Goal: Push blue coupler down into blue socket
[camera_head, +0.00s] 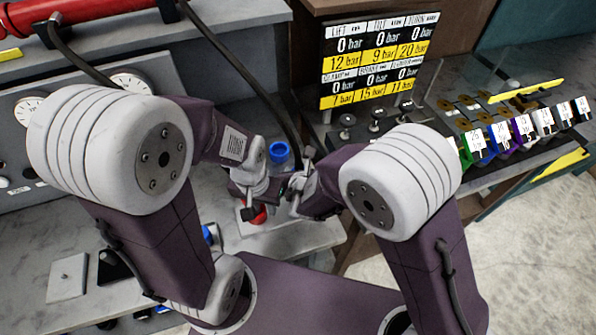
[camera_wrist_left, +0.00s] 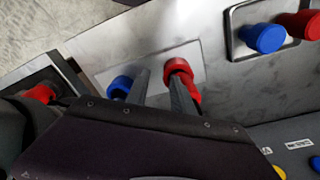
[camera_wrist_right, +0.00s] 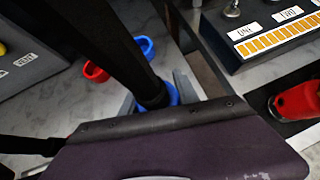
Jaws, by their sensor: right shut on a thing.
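My right gripper (camera_wrist_right: 160,98) is shut on the blue coupler (camera_wrist_right: 168,93), which hangs at the end of a black hose. In the head view this gripper (camera_head: 298,190) hides the coupler. A blue ring-shaped socket (camera_wrist_right: 146,46) shows behind the coupler in the right wrist view, apart from it in the picture. It seems to be the blue piece (camera_head: 279,152) in the head view. My left gripper (camera_wrist_left: 160,90) is open, its fingers near a blue piece (camera_wrist_left: 121,87) and a red piece (camera_wrist_left: 178,66) on a pale plate. I cannot tell the coupler's height above the socket.
A red ring (camera_wrist_right: 95,72) stands beside the blue one. A framed plate holds another blue piece (camera_wrist_left: 265,38) and a red piece (camera_wrist_left: 303,26). A pressure display (camera_head: 380,60) stands behind, with labelled levers (camera_head: 500,135) at right. Both arms are close together.

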